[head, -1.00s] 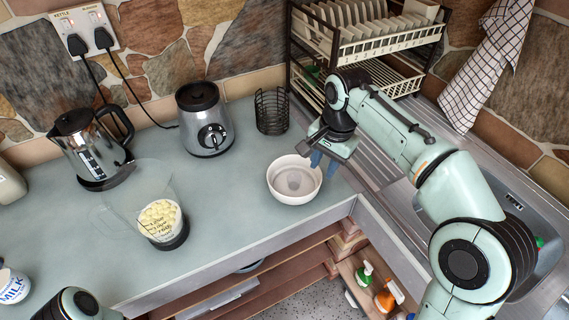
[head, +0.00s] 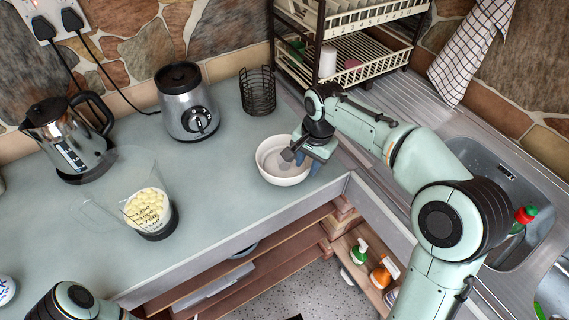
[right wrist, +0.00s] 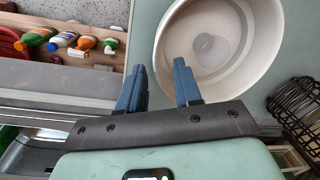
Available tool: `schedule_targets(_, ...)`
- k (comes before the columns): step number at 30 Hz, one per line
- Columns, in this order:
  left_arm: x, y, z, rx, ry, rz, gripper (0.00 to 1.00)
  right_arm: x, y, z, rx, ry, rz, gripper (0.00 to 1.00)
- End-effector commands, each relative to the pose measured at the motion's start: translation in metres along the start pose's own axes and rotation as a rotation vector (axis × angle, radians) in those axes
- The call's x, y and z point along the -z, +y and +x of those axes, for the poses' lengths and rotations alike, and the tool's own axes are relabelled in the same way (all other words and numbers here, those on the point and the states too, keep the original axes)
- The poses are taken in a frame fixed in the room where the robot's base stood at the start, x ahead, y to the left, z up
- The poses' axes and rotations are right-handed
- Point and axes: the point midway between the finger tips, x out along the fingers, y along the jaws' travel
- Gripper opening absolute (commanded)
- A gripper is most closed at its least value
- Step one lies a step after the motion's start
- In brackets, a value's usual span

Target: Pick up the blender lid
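A white bowl (head: 264,169) stands on the counter near its front corner. A greyish, see-through round piece (head: 278,165), which looks like the blender lid, lies inside it. In the right wrist view the bowl (right wrist: 258,72) fills the upper right, with the faint lid (right wrist: 208,46) in it. My right gripper (head: 306,160) is over the bowl's right rim, blue fingers pointing down. The clear blender jug (head: 140,180) holds pale round pieces. My left arm shows at the lower left; its gripper is out of view.
The blender base (head: 188,105), a kettle (head: 68,140) and a black wire basket (head: 257,92) stand behind. A dish rack (head: 345,60) and sink (head: 500,190) are at the right. Bottles (head: 380,275) stand on a shelf below. The counter between jug and bowl is clear.

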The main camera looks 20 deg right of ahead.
Motion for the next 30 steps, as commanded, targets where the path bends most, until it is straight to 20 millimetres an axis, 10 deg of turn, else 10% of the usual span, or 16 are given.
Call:
schedule_targets(13,0.000,-0.001,0.004,0.000,-0.001,0.000,0.94,0.000,0.001,0.026,0.001,0.000,-0.001,0.34)
schedule_targets(17,0.000,-0.001,0.004,0.000,-0.001,0.000,0.94,0.000,0.001,0.026,0.001,0.000,-0.001,0.00)
schedule_targets(30,0.000,-0.001,0.003,0.000,-0.001,0.000,0.94,0.001,0.000,0.021,0.002,0.001,-0.001,0.00)
